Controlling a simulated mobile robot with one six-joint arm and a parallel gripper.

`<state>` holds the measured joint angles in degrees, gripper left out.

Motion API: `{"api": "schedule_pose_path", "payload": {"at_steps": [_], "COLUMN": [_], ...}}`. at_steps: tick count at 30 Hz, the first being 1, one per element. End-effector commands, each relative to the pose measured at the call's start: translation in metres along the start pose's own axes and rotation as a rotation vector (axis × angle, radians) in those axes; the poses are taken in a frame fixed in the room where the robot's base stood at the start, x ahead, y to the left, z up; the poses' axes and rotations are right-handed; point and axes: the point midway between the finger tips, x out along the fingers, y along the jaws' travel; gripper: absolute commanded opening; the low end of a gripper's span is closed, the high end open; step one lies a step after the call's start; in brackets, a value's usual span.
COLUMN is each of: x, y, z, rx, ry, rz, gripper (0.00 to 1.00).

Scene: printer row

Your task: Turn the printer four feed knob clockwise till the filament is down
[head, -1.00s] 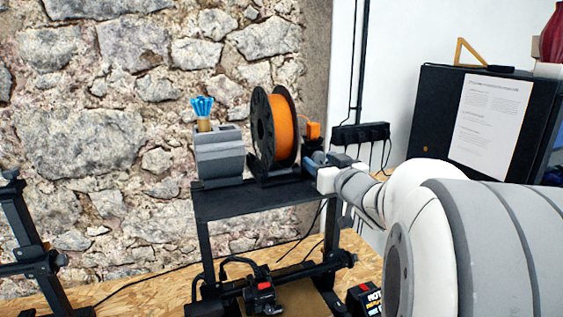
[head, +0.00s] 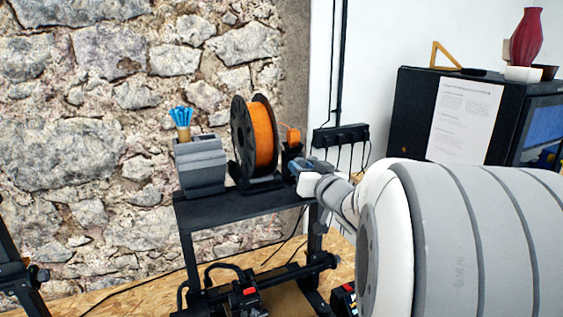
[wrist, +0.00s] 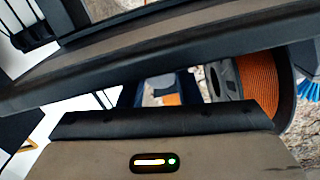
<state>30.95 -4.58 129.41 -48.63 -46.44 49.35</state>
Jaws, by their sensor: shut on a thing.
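The printer (head: 235,208) is a black frame with an orange filament spool (head: 264,135) on its top shelf. A small orange block (head: 293,135) sits on a dark feeder unit (head: 291,153) just right of the spool. My gripper (head: 303,166) reaches in from the right and is shut at this unit, at the feed knob. The knob itself is hidden by the fingers. In the wrist view the spool (wrist: 258,80) is at the right, and a small orange patch shows between dark blue parts in the middle. The filament's path is too small to make out.
A grey holder (head: 201,165) with a blue-topped item (head: 182,118) stands left of the spool. A black power strip (head: 340,135) hangs behind. A black cabinet (head: 415,115) stands at the right, the stone wall behind. Another printer frame (head: 18,270) is at lower left.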

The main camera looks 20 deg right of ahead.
Motion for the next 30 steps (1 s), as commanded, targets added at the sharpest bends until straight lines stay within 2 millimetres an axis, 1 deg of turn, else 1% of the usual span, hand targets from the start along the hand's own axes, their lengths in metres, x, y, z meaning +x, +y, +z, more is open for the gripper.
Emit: {"api": "schedule_pose_path", "payload": {"at_steps": [1, 4, 12, 13, 18, 20, 21, 27, 30], "x": [0.0001, 0.0001, 0.0, 0.0, 0.0, 0.0, 0.0, -0.0007, -0.0072], "y": [-0.0008, -0.0003, 0.0, 0.0, 0.0, 0.0, 0.0001, 0.0002, 0.0004], "z": [-0.0032, -0.0013, 0.0, 0.0, 0.0, 0.0, 0.0, -0.0001, 0.0], "rx": [0.03, 0.067, 0.071, 0.071, 0.071, 0.07, 0.07, 0.07, 0.069], "ry": [-0.002, 0.0, 0.001, 0.001, 0.001, 0.001, 0.001, 0.001, 0.002], "rz": [0.0, 0.0, 0.0, 0.0, 0.0, 0.0, 0.0, 0.001, 0.001], "gripper": [0.08, 0.08, 0.08, 0.33, 0.47, 0.52, 0.52, 0.52, 0.52]}}
